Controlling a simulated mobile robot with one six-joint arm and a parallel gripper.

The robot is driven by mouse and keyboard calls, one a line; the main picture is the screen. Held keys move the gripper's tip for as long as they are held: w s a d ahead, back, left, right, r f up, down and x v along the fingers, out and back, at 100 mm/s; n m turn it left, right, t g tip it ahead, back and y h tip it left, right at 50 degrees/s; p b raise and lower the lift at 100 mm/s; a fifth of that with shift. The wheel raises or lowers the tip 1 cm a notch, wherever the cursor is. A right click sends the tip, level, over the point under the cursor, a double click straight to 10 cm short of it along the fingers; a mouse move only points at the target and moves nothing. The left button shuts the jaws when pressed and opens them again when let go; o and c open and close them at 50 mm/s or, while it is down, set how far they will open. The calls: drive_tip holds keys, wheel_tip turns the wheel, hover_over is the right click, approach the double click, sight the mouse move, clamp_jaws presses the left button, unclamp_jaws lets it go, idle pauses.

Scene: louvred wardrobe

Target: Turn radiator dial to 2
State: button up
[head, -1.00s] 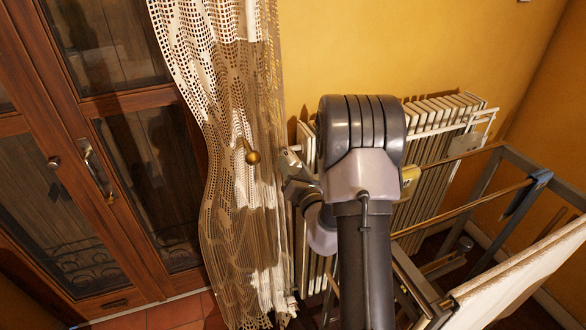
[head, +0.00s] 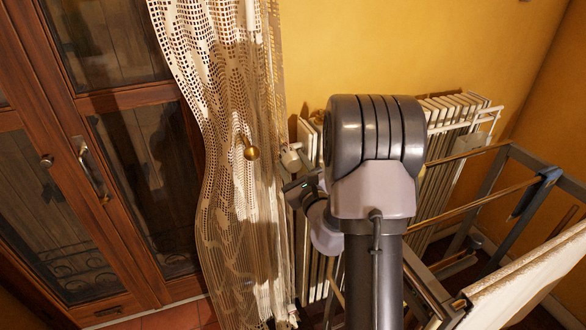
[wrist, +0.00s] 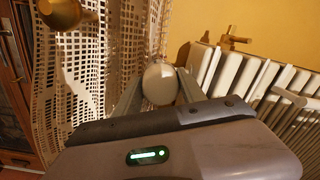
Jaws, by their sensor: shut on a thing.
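The radiator dial (wrist: 160,84) is a rounded white knob in the wrist view, beside the lace curtain. It also shows in the head view (head: 291,157) at the upper left corner of the radiator (head: 440,170). My gripper (wrist: 159,88) has one finger on each side of the dial and is shut on it. In the head view my gripper is partly hidden by my own arm, just below the dial. I cannot read any numbers or mark on the dial.
A lace curtain (head: 222,120) hangs close to the left of the dial, with a brass knob (head: 251,153) in front of it. A wooden glazed door (head: 150,170) is farther left.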

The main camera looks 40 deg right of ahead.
drive_tip(key=shift+r+n+b, duration=0.1)
drive_tip(key=shift+n+b, duration=0.4)
drive_tip(key=shift+n, duration=0.6)
drive_tip(key=o, duration=1.4)
drive_tip(key=shift+w, duration=0.1)
drive_tip(key=shift+c, duration=0.2)
